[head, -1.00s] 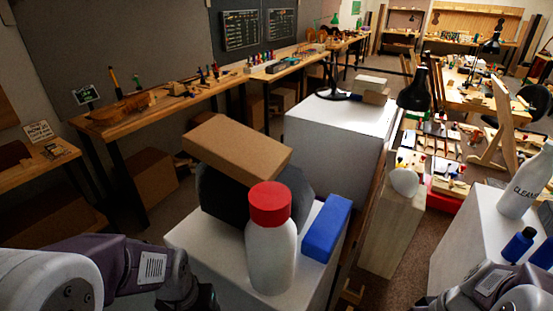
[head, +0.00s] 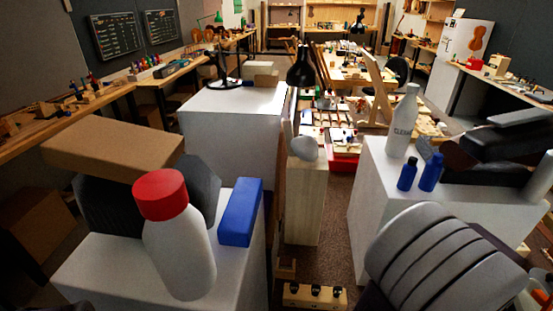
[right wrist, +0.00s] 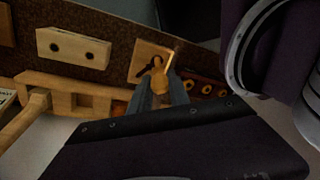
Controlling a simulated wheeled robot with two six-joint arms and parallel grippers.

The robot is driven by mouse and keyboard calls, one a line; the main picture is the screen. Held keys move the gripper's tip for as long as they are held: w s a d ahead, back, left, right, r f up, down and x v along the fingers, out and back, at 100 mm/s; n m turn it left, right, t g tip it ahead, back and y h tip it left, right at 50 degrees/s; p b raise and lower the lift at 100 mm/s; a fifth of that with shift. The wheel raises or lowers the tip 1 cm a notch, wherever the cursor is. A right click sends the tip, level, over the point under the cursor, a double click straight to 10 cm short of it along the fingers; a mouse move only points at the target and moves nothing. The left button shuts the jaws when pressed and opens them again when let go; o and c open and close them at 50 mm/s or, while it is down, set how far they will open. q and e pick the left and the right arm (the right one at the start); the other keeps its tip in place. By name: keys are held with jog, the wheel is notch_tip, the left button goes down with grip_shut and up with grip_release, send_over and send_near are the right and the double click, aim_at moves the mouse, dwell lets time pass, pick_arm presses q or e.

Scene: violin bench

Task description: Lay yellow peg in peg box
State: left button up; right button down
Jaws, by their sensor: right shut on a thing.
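My right gripper (right wrist: 160,96) shows in the right wrist view, shut on a small yellow-orange peg (right wrist: 158,78) between its two grey fingers. The peg's tip stands out beyond the fingers, in front of a wooden block (right wrist: 141,58) with a dark opening; I cannot tell whether they touch. A row of round holes in a wooden piece (right wrist: 207,88) lies right of the fingers. I cannot tell which wooden piece is the peg box. In the head view the right gripper is hidden. My left gripper is not in view.
A red-capped white bottle (head: 180,245), blue block (head: 240,212) and cardboard box (head: 112,148) crowd the near left pedestal. A wooden block with dark holes (head: 314,296) is low centre. A cleaner bottle (head: 403,125) and blue bottles (head: 431,173) stand on the right pedestal.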

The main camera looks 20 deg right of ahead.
dwell(0.6)
jog(key=shift+f+b, duration=0.9)
jog(key=shift+f, duration=0.3)
jog(key=shift+f+b, duration=1.2)
jog(key=shift+f, duration=0.25)
dwell(0.3)
jog(key=c, duration=1.1)
grip_release()
jog(key=shift+c, duration=0.2)
